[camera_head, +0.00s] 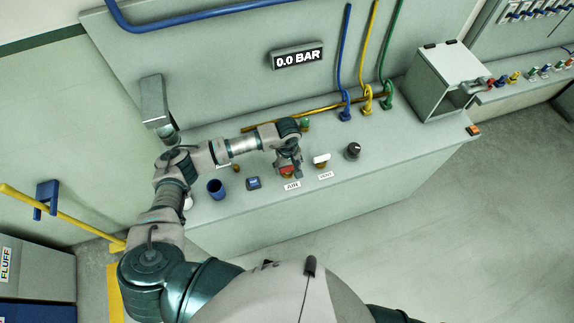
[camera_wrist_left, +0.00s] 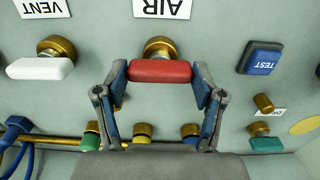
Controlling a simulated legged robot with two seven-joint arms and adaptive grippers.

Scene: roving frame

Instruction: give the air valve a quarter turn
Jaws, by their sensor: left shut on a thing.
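The air valve has a red bar handle (camera_wrist_left: 160,71) on a brass stem (camera_wrist_left: 160,47), beside the AIR label (camera_wrist_left: 163,8). In the wrist view the handle lies crosswise in the picture. My left gripper (camera_wrist_left: 160,75) is shut on the red handle, one finger at each end of it. In the head view my left gripper (camera_head: 288,167) is over the bench at the valve, and the red handle (camera_head: 287,170) shows just below it. The pressure display (camera_head: 298,58) reads 0.0 BAR. My right gripper is not in view.
A white vent handle (camera_head: 321,159) and a black knob (camera_head: 352,150) stand to the right of the valve. A blue TEST button (camera_head: 253,183) and a blue cup (camera_head: 216,188) are to its left. Coloured hoses (camera_head: 367,60) and a grey box (camera_head: 438,85) are farther right.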

